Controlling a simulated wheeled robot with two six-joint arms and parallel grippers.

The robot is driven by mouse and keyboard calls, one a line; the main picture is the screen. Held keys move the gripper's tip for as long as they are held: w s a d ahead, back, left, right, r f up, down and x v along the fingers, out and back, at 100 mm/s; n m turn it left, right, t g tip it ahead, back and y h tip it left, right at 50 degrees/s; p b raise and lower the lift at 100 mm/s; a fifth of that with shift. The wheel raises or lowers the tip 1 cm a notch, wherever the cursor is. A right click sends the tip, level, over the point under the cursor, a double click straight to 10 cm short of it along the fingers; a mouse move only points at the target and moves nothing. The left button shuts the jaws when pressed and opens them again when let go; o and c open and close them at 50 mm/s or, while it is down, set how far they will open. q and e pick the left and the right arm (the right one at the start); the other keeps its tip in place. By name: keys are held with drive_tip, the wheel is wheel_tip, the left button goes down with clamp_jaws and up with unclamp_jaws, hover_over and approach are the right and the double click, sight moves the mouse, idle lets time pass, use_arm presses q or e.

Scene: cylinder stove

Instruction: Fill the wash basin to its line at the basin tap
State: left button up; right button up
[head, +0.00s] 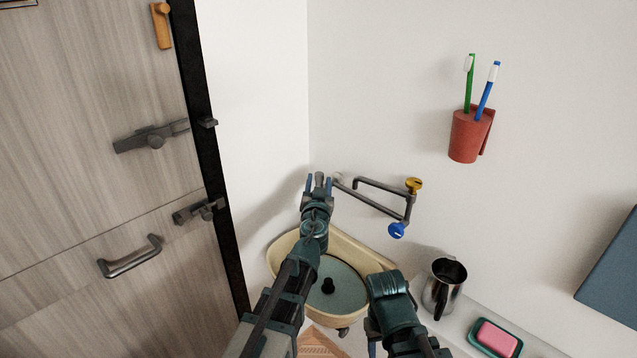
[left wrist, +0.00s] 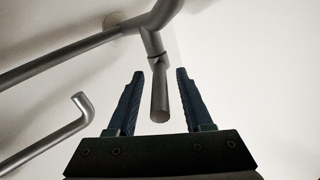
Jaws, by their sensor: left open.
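The cream wash basin (head: 279,257) is in the corner, with a flat blue-grey area inside that looks like water and a black plug (head: 327,286) in it. I cannot make out a fill line. The basin tap's grey pipes (head: 376,204) come from the wall above, with a yellow knob (head: 413,185) and a blue knob (head: 396,230). My left gripper (head: 319,186) is open above the basin's back edge. In the left wrist view, a short grey rod (left wrist: 160,95) shows between its open fingers (left wrist: 157,95). My right gripper is out of view.
A metal jug (head: 444,290) and a pink soap (head: 496,338) in a green dish stand on the ledge at right. A red toothbrush cup (head: 466,135) hangs on the wall. A wooden door (head: 70,180) with latches and handle is at left.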

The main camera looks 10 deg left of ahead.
use_arm(q)
clamp_jaws()
idle(1.3)
